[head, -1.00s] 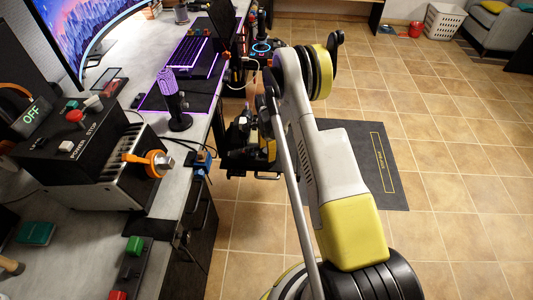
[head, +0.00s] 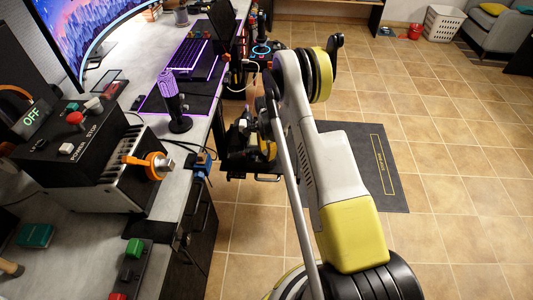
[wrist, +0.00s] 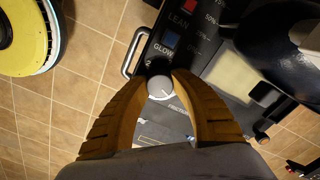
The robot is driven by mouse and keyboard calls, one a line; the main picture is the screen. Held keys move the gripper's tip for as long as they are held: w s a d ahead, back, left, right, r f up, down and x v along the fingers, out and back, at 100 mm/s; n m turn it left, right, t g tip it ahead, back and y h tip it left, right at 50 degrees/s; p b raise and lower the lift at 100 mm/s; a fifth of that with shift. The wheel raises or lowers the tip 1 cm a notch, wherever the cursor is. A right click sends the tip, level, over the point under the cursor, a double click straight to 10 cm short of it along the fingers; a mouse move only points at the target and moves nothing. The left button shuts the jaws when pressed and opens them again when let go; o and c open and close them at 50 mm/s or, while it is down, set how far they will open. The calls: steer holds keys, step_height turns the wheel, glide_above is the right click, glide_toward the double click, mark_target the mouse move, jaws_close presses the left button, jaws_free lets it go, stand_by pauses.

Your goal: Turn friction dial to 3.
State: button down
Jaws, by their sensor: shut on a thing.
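In the wrist view, a grey round dial (wrist: 160,88) with a thin white line sits on a black panel (wrist: 195,72). Lettering that looks like "FRICTION" is beside the dial, and a partly hidden "2" is just above it. The white line slants toward the lower right; I cannot tell which number it marks. My gripper (wrist: 163,78) is shut on the dial, with one brown finger on each side. In the head view, the panel area is beyond my arm at the desk edge, and the dial cannot be made out.
The panel also carries a red control (wrist: 189,5) by "LEAN" and a blue control (wrist: 171,39) by "GLOW". A metal handle (wrist: 133,53) is at its edge. The tiled floor (head: 450,150) at right is clear.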

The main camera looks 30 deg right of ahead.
steer(key=n, duration=1)
steer(key=shift+n, duration=0.4)
steer(key=n, duration=1.1)
steer(key=shift+n, duration=0.3)
steer(key=c, duration=1)
jaws_free()
